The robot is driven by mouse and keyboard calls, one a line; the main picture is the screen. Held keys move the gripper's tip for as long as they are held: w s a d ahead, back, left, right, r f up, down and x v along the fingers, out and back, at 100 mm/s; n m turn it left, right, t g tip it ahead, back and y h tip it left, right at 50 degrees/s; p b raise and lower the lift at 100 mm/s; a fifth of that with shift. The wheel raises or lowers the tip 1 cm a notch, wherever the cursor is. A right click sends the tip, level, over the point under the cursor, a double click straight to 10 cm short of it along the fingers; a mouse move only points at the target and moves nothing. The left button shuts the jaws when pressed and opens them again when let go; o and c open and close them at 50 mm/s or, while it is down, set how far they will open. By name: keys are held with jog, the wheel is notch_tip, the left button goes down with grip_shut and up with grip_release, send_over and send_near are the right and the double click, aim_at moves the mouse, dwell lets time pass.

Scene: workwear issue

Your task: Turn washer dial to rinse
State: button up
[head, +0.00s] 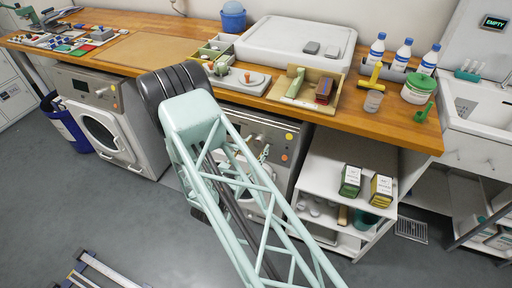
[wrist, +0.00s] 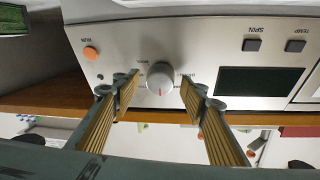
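The washer dial (wrist: 160,79) is a round, pale knob with a red mark that points down in the wrist view. Small lettering around it is upside down and partly hidden, so I cannot read the settings surely. My gripper (wrist: 159,94) is open, with one ribbed finger on each side of the dial. A gap shows between each fingertip and the knob, and nothing is held. In the head view my arm covers much of the washer (head: 281,130) under the counter, and the dial cannot be made out there.
The panel also has an orange button (wrist: 91,53), a SPIN button (wrist: 252,45), a TEMP button (wrist: 296,46) and a dark display (wrist: 258,81). A second front-loading machine (head: 142,125) stands to the left. White shelves (head: 327,180) stand close on the right, below the wooden counter (head: 393,123).

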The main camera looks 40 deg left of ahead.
jog(key=shift+w, duration=0.15)
jog(key=shift+c, duration=0.5)
jog(key=c, duration=0.8)
jog(key=shift+n+y, duration=0.3)
jog(key=shift+n, duration=0.3)
jog(key=n, duration=0.2)
jog(key=n+y, duration=0.1)
jog(key=n, duration=0.1)
jog(key=shift+d+y, duration=0.15)
jog(key=shift+y, duration=0.15)
jog(key=n+y, duration=0.1)
jog(key=n, duration=0.1)
jog(key=n+g+y, duration=0.1)
jog(key=n, duration=0.2)
jog(key=shift+n+p, duration=0.3)
